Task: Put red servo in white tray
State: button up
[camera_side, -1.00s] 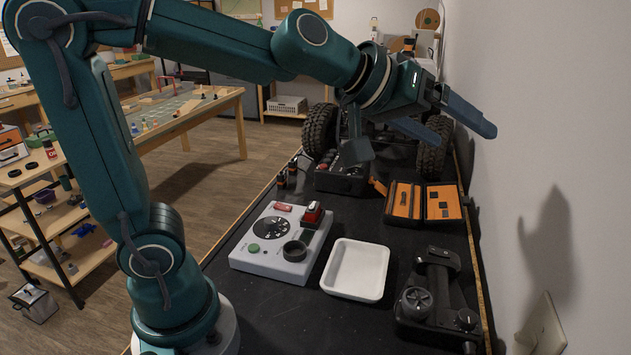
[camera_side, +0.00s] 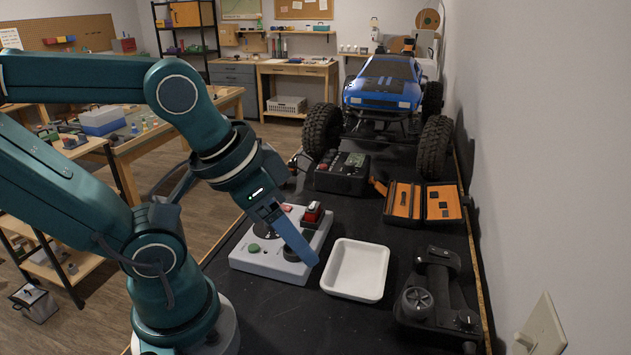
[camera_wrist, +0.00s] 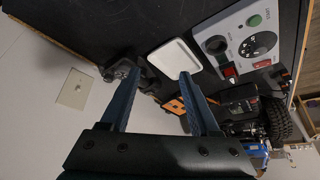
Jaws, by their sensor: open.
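A red block-like part with black on it (camera_side: 313,213) stands at the far right of the grey control box (camera_side: 262,265); I cannot tell whether it is the red servo or a switch of the box. It also shows in the wrist view (camera_wrist: 230,71). The white tray (camera_side: 357,268) is empty, right of the box, and shows in the wrist view (camera_wrist: 175,55). My gripper (camera_wrist: 160,74) is open and empty. In the side view, a finger passes in front of the box, its tip beside the tray's left edge; the other finger is mostly hidden.
A black device with a knob (camera_side: 436,300) stands right of the tray. Behind are an open orange-lined case (camera_side: 403,201), a black box with a red part (camera_side: 342,173) and a blue crawler (camera_side: 385,85) with big tyres. A wall bounds the right side. The black mat's front is clear.

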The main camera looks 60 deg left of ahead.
jog(key=w+a+r+n, duration=0.2)
jog(key=w+r, duration=0.2)
jog(key=w, duration=0.1)
jog(key=n+g, duration=0.6)
jog(key=n, duration=0.1)
send_over(311, 208)
notch_tip(311, 208, down, 10)
jog(key=shift+r, duration=0.15)
jog(key=shift+f, duration=2.45)
grip_shut()
